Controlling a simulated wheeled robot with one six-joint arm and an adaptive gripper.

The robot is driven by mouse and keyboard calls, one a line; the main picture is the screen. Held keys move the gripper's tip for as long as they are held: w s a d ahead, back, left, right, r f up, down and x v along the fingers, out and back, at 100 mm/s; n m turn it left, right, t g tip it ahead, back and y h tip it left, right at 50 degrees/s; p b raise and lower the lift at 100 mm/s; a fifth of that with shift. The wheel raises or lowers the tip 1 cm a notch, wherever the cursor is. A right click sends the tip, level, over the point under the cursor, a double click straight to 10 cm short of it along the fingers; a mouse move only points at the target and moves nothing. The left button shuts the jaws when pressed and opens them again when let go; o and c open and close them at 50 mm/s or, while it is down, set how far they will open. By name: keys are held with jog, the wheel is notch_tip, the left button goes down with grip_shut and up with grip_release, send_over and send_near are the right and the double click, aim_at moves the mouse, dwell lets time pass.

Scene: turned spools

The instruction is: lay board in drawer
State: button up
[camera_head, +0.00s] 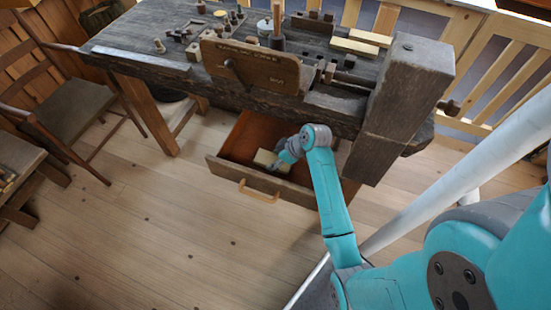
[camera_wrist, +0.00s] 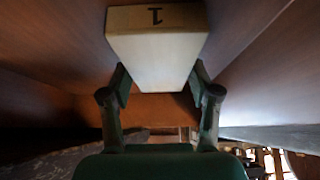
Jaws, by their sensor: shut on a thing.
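The board (camera_wrist: 155,52) is a pale block with a dark "1" on its end face, and it fills the top middle of the wrist view. My gripper (camera_wrist: 155,85) is shut on it, one finger on each side. In the head view the pale board (camera_head: 265,158) shows inside the open drawer (camera_head: 225,170), under the workbench. My gripper (camera_head: 277,165) is at the board there, partly hidden by my wrist. The drawer walls rise on both sides of the board in the wrist view. I cannot tell whether the board touches the drawer floor.
The old workbench (camera_head: 135,68) stands above the drawer, with a wooden sign board (camera_head: 255,68) on its front edge. Its top carries several small turned pieces and pale boards (camera_head: 355,46). A thick post (camera_head: 400,95) stands right of the drawer. A chair (camera_head: 70,105) is at left. The floor in front is clear.

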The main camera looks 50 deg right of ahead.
jog(key=shift+f, duration=0.15)
jog(key=o, duration=1.2)
jog(key=v, duration=1.2)
